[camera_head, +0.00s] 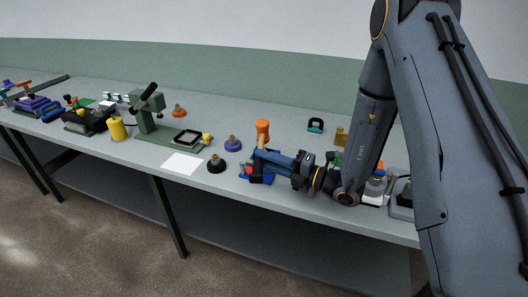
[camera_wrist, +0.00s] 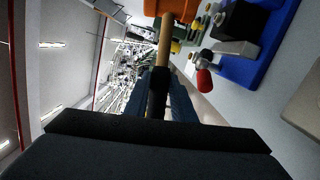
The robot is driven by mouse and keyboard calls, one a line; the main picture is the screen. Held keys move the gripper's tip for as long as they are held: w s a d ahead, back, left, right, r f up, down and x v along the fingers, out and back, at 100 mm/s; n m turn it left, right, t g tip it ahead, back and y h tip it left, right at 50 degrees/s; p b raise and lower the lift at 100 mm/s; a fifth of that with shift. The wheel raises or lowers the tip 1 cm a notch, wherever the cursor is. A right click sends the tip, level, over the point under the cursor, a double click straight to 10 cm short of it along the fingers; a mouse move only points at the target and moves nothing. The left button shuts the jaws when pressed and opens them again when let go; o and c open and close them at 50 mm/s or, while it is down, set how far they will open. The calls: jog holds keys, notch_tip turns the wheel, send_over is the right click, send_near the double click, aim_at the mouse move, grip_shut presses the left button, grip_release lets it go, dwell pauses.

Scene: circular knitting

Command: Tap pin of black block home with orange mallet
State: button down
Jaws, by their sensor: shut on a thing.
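My gripper (camera_head: 259,155) is shut on the wooden handle of the orange mallet (camera_head: 262,130), whose orange head points up above the bench. In the wrist view the handle (camera_wrist: 165,50) runs up from the gripper fingers (camera_wrist: 158,95) to the orange head (camera_wrist: 175,8), which is cut off by the top edge. A black block (camera_wrist: 243,20) stands on a blue base (camera_wrist: 282,40) right of the handle. A silver pin with a red knob (camera_wrist: 204,78) sticks out beside the block. In the head view the blue base (camera_head: 268,178) is partly hidden under my gripper.
A black disc with a knob (camera_head: 216,164), a purple one (camera_head: 232,144) and a white sheet (camera_head: 183,163) lie left of my gripper. A green stand (camera_head: 150,115), a yellow cylinder (camera_head: 117,129) and another black block (camera_head: 90,122) stand further left. My arm hides part of the right side.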

notch_tip(320, 180, down, 4)
jog(key=shift+f+b, duration=0.1)
jog(key=shift+b, duration=1.05)
jog(key=shift+r+p, duration=1.65)
jog(key=shift+r, duration=0.65)
jog(key=shift+f+b, duration=1.35)
jog(key=shift+f, duration=0.9)
jog(key=shift+r, duration=0.1)
notch_tip(320, 180, up, 4)
jog(key=p, duration=0.3)
jog(key=shift+r, duration=0.15)
